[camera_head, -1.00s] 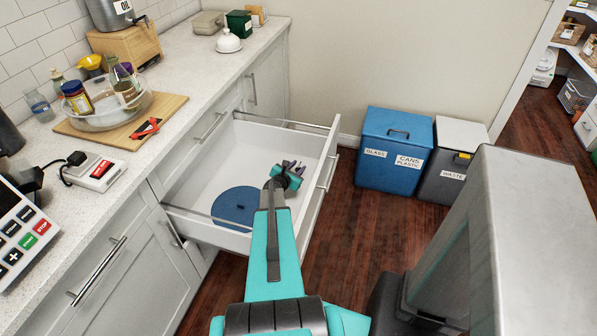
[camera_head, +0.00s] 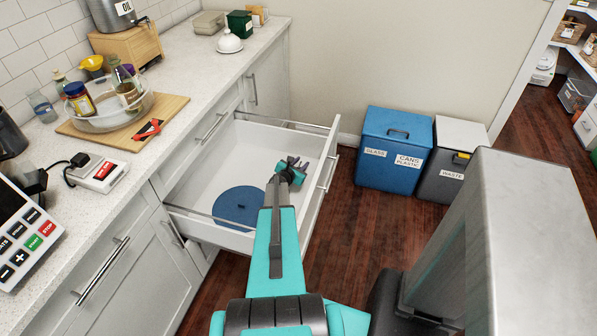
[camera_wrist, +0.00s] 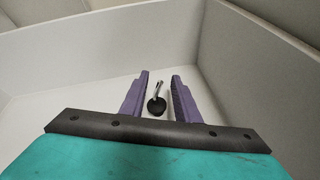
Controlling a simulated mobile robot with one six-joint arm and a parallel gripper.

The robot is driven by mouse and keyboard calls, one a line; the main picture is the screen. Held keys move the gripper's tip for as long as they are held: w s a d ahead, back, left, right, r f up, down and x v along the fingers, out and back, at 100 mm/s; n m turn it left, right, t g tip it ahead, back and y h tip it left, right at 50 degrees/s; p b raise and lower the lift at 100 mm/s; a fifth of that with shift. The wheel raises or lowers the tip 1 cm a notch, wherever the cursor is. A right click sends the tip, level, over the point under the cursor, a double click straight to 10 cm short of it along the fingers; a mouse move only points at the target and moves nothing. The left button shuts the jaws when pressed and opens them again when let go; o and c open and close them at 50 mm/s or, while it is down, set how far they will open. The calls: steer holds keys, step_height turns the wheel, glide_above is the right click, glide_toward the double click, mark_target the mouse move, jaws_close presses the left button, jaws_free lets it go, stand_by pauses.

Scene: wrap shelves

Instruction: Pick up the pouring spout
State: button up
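The pouring spout (camera_wrist: 157,104) shows in the wrist view as a small metal tube with a round black base, lying in the white drawer. My gripper (camera_wrist: 158,82) is open, with its two purple fingers on either side of the spout in the picture. No contact shows, and I cannot tell how far above it the fingers are. In the head view my gripper (camera_head: 292,163) is inside the open drawer (camera_head: 208,185), near its front right part. The spout is hidden behind the gripper in that view.
A blue round disc (camera_head: 239,206) lies in the near part of the drawer. The drawer front (camera_head: 322,190) stands close to my gripper on the right. A glass bowl (camera_head: 108,112) on a wooden board (camera_head: 176,107) stands on the counter. Blue (camera_head: 394,155) and grey bins stand beyond.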

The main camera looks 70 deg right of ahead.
jaws_close()
steer(key=shift+r, duration=0.1)
stand_by(0.5)
steer(key=shift+w+a+r+b, duration=0.15)
steer(key=shift+a+r+b, duration=0.05)
steer(key=shift+r+b, duration=0.15)
step_height(320, 180, up, 6)
steer(key=w+a+b, duration=0.4)
steer(key=w+a, duration=0.9)
steer(key=a, duration=0.1)
steer(key=shift+a, duration=0.25)
